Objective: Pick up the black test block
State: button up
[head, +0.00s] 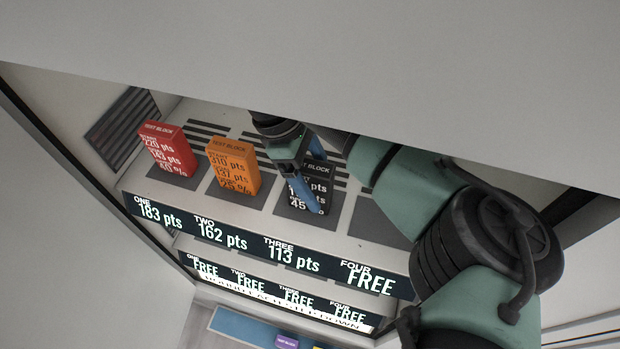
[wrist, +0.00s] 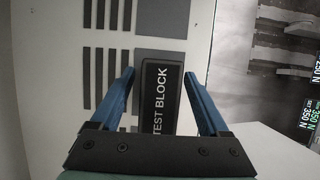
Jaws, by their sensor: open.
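The black test block (head: 322,172) stands upright on the third dark pad, above the "THREE 113 pts" label, partly hidden by my gripper in the head view. My gripper (head: 314,182) is open, with its blue fingers at the block. In the wrist view the black block (wrist: 160,98), its face lettered "TEST BLOCK", lies between the two blue fingers of my gripper (wrist: 159,76).
An orange test block (head: 233,166) and a red test block (head: 167,150) stand on pads to the left. The "FOUR" pad (head: 379,222) at right is empty. A black label strip (head: 255,247) runs along the slab's front. A large pale surface (head: 330,60) covers the upper head view.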

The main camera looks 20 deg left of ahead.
grip_shut()
dwell(0.3)
jog(key=shift+r, duration=0.15)
dwell(0.3)
